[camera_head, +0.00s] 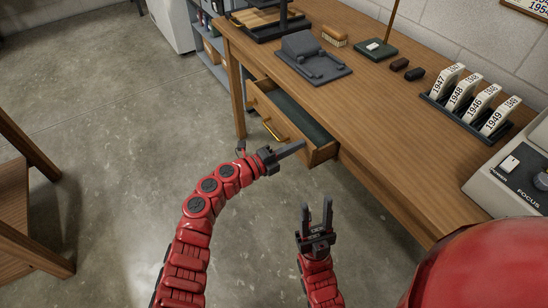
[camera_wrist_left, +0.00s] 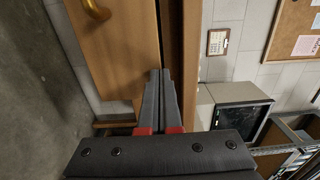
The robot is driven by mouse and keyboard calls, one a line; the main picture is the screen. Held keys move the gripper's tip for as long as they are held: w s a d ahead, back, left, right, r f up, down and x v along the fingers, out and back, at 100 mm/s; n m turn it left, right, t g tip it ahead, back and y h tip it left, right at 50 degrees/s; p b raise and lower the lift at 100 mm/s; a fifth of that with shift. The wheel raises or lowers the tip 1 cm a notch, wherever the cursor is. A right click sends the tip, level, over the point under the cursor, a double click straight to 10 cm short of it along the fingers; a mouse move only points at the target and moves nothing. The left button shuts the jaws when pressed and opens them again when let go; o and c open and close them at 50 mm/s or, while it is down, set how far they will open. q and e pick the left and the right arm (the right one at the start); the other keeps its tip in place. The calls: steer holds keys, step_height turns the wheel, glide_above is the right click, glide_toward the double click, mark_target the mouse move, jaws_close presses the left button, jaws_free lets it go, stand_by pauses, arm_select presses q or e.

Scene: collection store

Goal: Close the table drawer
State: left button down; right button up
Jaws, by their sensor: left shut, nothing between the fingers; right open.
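The wooden table drawer (camera_head: 262,112) stands open under the front edge of the table (camera_head: 360,110), with a dark interior and a brass handle (camera_head: 275,129) on its front. My left gripper (camera_head: 301,146) is shut and empty, close to the near right end of the drawer front; I cannot tell whether it touches. In the left wrist view the shut fingers (camera_wrist_left: 159,80) point along the drawer front (camera_wrist_left: 115,50), and the brass handle shows at the top left. My right gripper (camera_head: 320,208) is open and empty, below the left one and in front of the table, away from the drawer.
On the table stand a dark grey device (camera_head: 310,58), a rack of numbered tags (camera_head: 470,98) and a grey machine (camera_head: 515,170) marked FOCUS. A wooden piece of furniture (camera_head: 25,200) is at the left. The concrete floor between is clear.

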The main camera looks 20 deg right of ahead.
arm_select(q)
steer(key=shift+b+x, duration=0.45)
steer(key=shift+x, duration=2.3)
